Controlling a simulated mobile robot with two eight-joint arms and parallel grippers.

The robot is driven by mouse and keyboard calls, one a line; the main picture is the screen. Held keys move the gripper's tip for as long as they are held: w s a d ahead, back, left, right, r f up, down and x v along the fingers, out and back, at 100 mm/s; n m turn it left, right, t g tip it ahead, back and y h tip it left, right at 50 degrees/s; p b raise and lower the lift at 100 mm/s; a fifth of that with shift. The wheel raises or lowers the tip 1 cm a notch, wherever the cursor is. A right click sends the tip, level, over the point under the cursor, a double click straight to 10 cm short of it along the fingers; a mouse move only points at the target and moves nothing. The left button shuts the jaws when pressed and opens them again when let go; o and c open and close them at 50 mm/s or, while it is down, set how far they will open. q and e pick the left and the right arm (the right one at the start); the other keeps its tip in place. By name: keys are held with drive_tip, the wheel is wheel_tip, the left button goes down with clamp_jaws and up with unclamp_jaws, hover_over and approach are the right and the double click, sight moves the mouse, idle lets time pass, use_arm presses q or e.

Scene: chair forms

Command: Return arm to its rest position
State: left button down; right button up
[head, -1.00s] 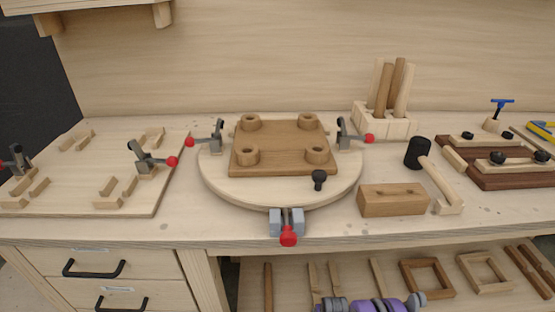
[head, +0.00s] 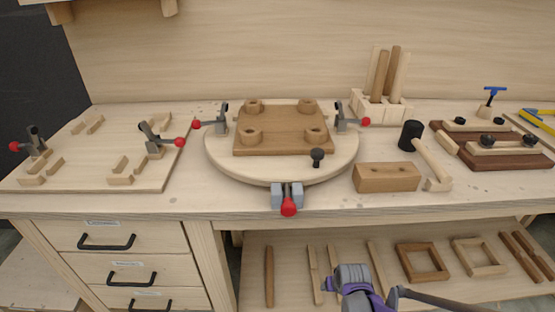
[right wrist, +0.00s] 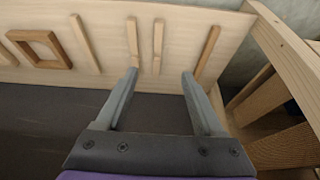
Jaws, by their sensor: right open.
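My right gripper (right wrist: 160,75) is open in the right wrist view, with nothing between its fingers. Its fingers point toward the lower shelf (right wrist: 95,55), where wooden strips lie beyond the fingertips. In the head view, a purple and grey part of my arm (head: 355,287) shows at the bottom edge, in front of the bench and the lower shelf. A dark link runs from it to the lower right. Its fingers cannot be made out there. My left gripper is not in view.
On the workbench (head: 290,228) stand a round turntable (head: 225,152) with a brown seat board (head: 283,133), a mallet (head: 411,136), a wooden block (head: 386,178) and a clamping jig board (head: 90,178). Below are drawers (head: 130,270) and a shelf with frames (head: 422,262).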

drive_tip(key=s+r, duration=1)
drive_tip(key=s, duration=0.1)
drive_tip(key=s+r, duration=0.3)
drive_tip(key=s, duration=1.2)
use_arm(q)
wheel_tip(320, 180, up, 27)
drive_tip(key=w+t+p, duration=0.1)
drive_tip(key=p, duration=2.2)
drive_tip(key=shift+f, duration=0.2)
use_arm(e)
wheel_tip(320, 180, up, 27)
drive_tip(key=w+t, duration=0.1)
drive_tip(key=shift+w+f, duration=0.2)
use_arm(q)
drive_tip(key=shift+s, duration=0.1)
use_arm(e)
drive_tip(key=shift+s+d, duration=0.1)
